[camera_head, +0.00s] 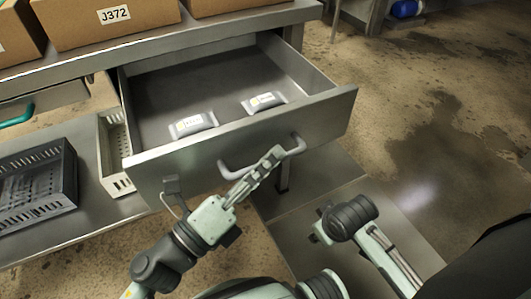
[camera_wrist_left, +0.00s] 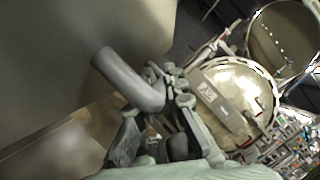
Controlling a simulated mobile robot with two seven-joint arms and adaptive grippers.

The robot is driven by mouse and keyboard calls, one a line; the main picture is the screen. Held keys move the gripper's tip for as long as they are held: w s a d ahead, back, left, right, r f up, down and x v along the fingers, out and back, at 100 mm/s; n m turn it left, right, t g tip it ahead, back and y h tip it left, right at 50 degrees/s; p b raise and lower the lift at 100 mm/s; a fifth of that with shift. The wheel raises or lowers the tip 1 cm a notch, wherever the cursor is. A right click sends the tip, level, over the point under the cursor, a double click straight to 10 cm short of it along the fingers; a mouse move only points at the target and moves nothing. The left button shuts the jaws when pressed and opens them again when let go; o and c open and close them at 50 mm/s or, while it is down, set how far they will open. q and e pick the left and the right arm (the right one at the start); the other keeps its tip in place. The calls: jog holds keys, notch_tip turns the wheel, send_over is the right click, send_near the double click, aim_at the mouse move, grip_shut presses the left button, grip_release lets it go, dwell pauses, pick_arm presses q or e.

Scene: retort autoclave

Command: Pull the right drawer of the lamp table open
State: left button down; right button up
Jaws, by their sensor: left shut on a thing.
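The right drawer (camera_head: 325,116) of the grey metal lamp table (camera_head: 190,43) stands pulled well out, with its inside in view. My left gripper (camera_head: 268,162) is shut on the drawer's grey bow handle (camera_head: 297,146), at the front panel. In the left wrist view the handle (camera_wrist_left: 128,78) runs into the left gripper's fingers (camera_wrist_left: 165,95), which hide its far part. My right gripper does not show.
Cardboard boxes (camera_head: 105,22) stand on the tabletop. A teal handle (camera_head: 16,116) shows at the left. A black crate (camera_head: 40,187) and a pale slotted bin (camera_head: 116,153) sit on the lower shelf. Open stained floor (camera_head: 440,120) lies to the right.

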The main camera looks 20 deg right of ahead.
pick_arm(q)
jog(key=c, duration=1.6)
grip_release()
jog(key=shift+o, duration=0.2)
jog(key=v, duration=1.2)
jog(key=shift+a, duration=0.15)
